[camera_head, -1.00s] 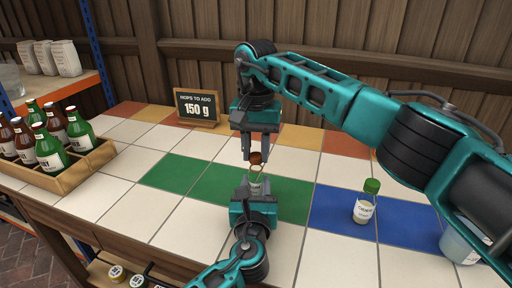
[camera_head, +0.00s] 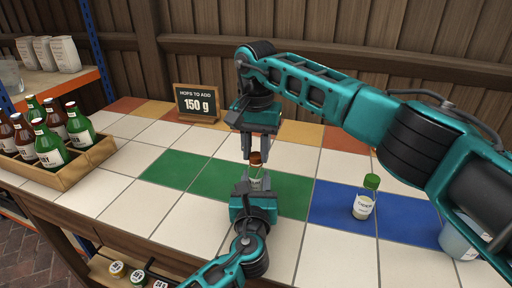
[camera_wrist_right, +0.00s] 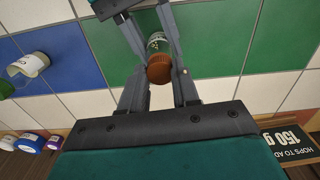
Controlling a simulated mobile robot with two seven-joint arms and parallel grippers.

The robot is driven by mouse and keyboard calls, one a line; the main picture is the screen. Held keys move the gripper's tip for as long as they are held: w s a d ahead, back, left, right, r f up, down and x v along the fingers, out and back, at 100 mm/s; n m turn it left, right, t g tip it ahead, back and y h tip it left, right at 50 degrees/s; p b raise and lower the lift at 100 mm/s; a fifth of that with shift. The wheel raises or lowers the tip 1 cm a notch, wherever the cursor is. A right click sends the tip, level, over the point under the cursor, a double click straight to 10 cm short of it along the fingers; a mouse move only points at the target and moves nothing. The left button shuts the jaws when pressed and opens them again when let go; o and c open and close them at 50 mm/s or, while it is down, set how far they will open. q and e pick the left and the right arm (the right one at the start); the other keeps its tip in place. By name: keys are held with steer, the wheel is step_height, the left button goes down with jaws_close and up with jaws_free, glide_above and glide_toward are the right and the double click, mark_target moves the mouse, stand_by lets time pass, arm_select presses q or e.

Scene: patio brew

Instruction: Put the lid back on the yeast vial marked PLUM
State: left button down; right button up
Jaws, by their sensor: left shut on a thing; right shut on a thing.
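A small clear vial (camera_head: 257,180) with a pale label stands upright between my two grippers, above the green tiles; I cannot read its marking. A brown lid (camera_head: 255,158) is at its mouth, in line with it; I cannot tell whether it is fully seated. My right gripper (camera_head: 256,155) points down from above and is shut on the lid. My left gripper (camera_head: 258,184) comes up from below and is shut on the vial. In the right wrist view the lid (camera_wrist_right: 159,69) lies between my right fingers, with the vial (camera_wrist_right: 158,42) beyond it.
Another vial (camera_head: 362,207) with a green lid stands on the blue tiles to the right. A larger pale container (camera_head: 459,240) is partly behind my right arm. A crate of bottles (camera_head: 72,180) is at left. A sign (camera_head: 197,103) reading "150 g" stands behind.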

steer(key=m, duration=1.4)
steer(key=shift+m, duration=0.4)
steer(key=m, duration=0.3)
steer(key=shift+m, duration=0.4)
steer(key=m, duration=0.3)
steer(key=shift+m, duration=0.4)
steer(key=m, duration=0.5)
steer(key=shift+m, duration=0.3)
steer(key=m, duration=1.2)
steer(key=shift+m, duration=0.4)
steer(key=m, duration=0.5)
steer(key=shift+f+m, duration=0.1)
steer(key=shift+m, duration=0.2)
steer(key=m, duration=0.6)
steer(key=o, duration=1)
